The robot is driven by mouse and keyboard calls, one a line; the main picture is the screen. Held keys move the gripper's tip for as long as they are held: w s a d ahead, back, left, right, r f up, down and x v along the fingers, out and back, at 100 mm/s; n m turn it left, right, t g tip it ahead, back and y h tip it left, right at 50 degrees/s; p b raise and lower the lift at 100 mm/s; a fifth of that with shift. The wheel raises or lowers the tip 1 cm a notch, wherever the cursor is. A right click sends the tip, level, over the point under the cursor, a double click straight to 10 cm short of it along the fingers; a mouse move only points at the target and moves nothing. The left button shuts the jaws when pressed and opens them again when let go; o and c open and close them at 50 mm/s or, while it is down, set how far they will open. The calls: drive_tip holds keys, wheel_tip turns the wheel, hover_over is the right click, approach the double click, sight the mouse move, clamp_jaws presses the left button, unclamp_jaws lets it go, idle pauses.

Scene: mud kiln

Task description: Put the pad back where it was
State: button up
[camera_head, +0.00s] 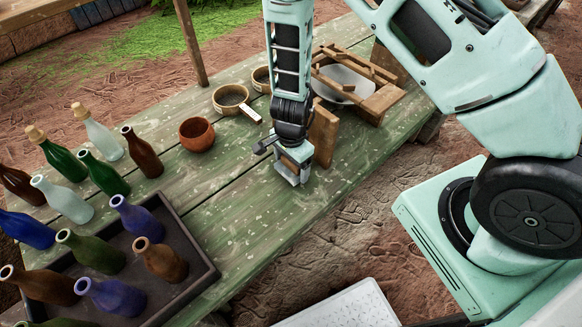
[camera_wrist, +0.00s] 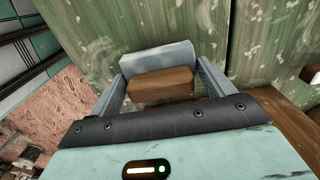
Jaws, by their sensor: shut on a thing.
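The pad (camera_wrist: 157,57) shows in the wrist view as a pale grey-blue slab with a brown wooden block (camera_wrist: 160,86) on its near side; they look like one piece. My gripper (camera_wrist: 160,78) is shut on it, one finger on each side. In the head view my gripper (camera_head: 291,172) points down, low over the green plank table, near its right edge. The pad is mostly hidden there by the fingers. I cannot tell whether it touches the table.
A wooden board (camera_head: 323,136) stands close behind my gripper. A wooden frame with a pale dish (camera_head: 342,84) lies beyond it. Two round sieves (camera_head: 230,97) and a clay bowl (camera_head: 197,133) stand to the left. Several bottles and a dark tray (camera_head: 196,285) fill the near left. The table between is clear.

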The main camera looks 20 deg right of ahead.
drive_tip(key=shift+f, duration=1)
